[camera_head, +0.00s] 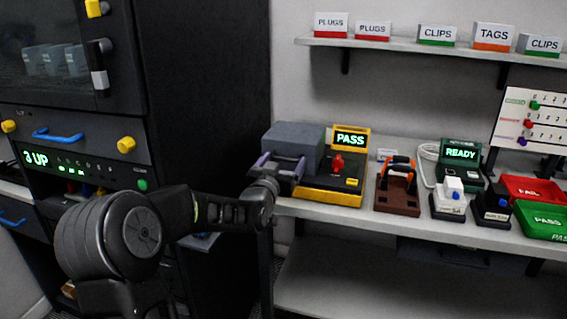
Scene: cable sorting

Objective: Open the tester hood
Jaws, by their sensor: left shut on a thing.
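The yellow tester (331,196) stands on the workbench with a lit PASS display (351,139) and a red knob (338,163). Its grey boxy hood (294,138) is on the left side. A purple handle (299,171) shows at the hood's front. My left gripper (283,179) reaches in from the left and is shut on the handle at the hood's front; the arm's wrist partly hides the grip. How far the hood is raised is hard to tell. My right gripper is not in view.
Right of the tester are a brown fixture (397,197) with orange-handled tool, a green READY unit (461,155), a red FAIL tray (532,188) and a green PASS tray (545,222). A black cabinet (210,90) stands left. A shelf (400,44) with labelled boxes hangs above.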

